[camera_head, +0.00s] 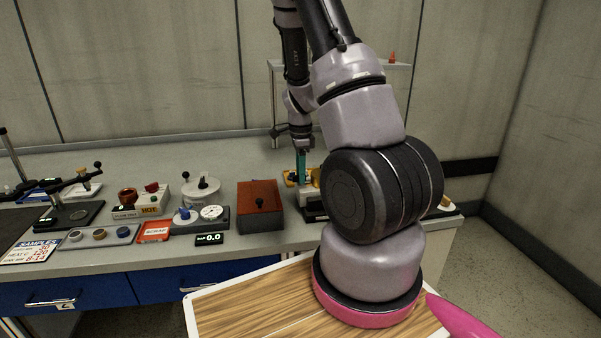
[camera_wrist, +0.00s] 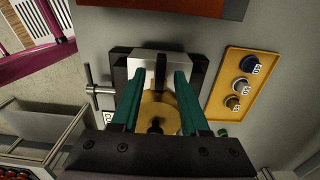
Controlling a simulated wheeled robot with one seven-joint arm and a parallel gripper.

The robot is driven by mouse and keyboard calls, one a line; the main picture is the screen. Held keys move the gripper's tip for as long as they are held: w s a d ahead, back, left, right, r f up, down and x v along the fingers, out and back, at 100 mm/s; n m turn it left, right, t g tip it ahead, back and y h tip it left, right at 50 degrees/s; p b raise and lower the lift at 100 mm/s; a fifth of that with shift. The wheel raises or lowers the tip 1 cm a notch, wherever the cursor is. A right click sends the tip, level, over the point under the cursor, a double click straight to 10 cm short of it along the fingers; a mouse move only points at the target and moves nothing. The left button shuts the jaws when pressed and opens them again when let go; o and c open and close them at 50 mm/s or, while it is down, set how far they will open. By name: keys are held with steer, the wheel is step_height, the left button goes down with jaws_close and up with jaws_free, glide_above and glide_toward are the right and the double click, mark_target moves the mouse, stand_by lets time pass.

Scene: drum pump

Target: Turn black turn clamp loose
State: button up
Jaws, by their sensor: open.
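In the wrist view a black upright piece (camera_wrist: 161,66), which looks like the black turn clamp, stands against a pale metal block. My gripper (camera_wrist: 160,73) has its two teal fingers spread, one on each side of that piece. I cannot tell whether they touch it. A brass round part (camera_wrist: 158,112) with a dark knob shows between the fingers, nearer the palm. A black fixture (camera_wrist: 197,75) surrounds the block, with a metal T-handle (camera_wrist: 92,90) at its left. In the head view my gripper (camera_head: 301,165) points down over the fixture, which my arm partly hides.
A red-brown box (camera_head: 260,206) stands left of the fixture. A yellow panel (camera_wrist: 218,105) with three knobs lies at its right in the wrist view. Left along the bench are a white pot (camera_head: 201,189), a HOT unit (camera_head: 150,205) and a red scrap tray (camera_head: 154,232).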

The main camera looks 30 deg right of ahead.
steer(key=shift+c, duration=0.3)
jaws_close()
steer(key=shift+n, duration=0.4)
steer(key=n, duration=0.3)
steer(key=shift+w+n, duration=0.1)
steer(key=shift+n, duration=0.2)
steer(key=n, duration=0.4)
steer(key=shift+w+n, duration=0.1)
steer(key=shift+n, duration=0.2)
steer(key=n, duration=0.4)
steer(key=shift+n, duration=0.3)
steer(key=shift+w+a+n, duration=0.1)
steer(key=shift+a+n, duration=0.05)
steer(key=shift+n, duration=1.95)
